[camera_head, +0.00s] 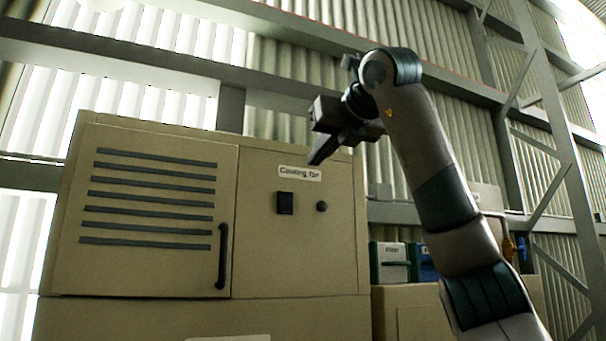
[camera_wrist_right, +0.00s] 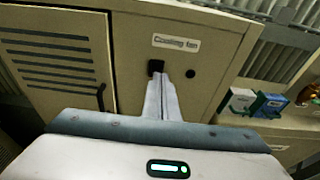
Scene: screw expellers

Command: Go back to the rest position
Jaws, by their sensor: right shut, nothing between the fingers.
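My right gripper (camera_head: 322,150) is raised in front of the upper right part of a beige cabinet, its fingers pointing down and left. In the right wrist view the fingers (camera_wrist_right: 162,82) are together, with nothing between them, and overlap the lower edge of a black switch (camera_wrist_right: 155,67) in the picture. In the head view the black switch (camera_head: 285,203) shows below and left of the fingertips, apart from them. A label reading "Cooling fan" (camera_head: 300,173) sits above the switch. My left gripper is not in view.
The beige cabinet (camera_head: 150,280) has a slatted door with a dark handle (camera_head: 222,256) and a round dark knob (camera_head: 322,207). At right, a green-and-white box (camera_head: 390,262) and a blue box (camera_head: 422,262) stand on a beige surface. Metal beams and corrugated wall lie behind.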

